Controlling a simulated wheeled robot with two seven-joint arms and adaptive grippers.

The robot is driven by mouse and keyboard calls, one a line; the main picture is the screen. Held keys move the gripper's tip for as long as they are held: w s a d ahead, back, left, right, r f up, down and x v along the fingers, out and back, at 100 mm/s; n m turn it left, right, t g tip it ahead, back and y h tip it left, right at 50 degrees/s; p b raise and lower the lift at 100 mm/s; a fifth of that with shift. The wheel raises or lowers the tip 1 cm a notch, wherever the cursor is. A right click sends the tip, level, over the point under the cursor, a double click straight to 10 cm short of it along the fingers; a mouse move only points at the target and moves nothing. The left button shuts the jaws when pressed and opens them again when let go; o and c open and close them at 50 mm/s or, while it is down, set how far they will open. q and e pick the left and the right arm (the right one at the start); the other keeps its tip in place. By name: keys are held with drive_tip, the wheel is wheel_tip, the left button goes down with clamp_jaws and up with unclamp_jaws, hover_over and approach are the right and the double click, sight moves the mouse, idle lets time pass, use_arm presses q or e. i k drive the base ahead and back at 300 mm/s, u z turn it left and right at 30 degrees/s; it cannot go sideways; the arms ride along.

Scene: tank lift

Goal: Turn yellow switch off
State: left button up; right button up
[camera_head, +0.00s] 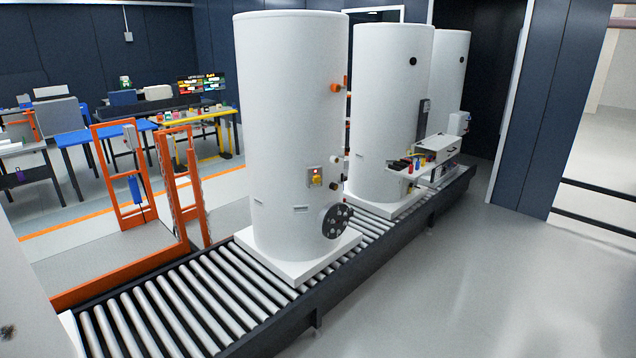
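A small yellow switch box with a red part (315,177) sits on the front of the nearest white tank (285,110), a little above its middle-lower part. It is small in the picture, so I cannot tell its switch position. The tank stands upright on a white square base (290,268) on the roller conveyor. A dark round flange (336,221) sits below and to the right of the switch. Neither of my grippers is in view.
The roller conveyor (165,315) runs from front left to back right. Two more white tanks (385,110) stand behind, with a cart of tools (425,160) beside them. Orange frames (130,215) stand left of the conveyor. The grey floor (480,280) at the right is clear.

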sight(317, 179)
drive_tip(key=u, duration=0.25)
drive_tip(key=i, duration=1.55)
drive_tip(key=u, duration=0.15)
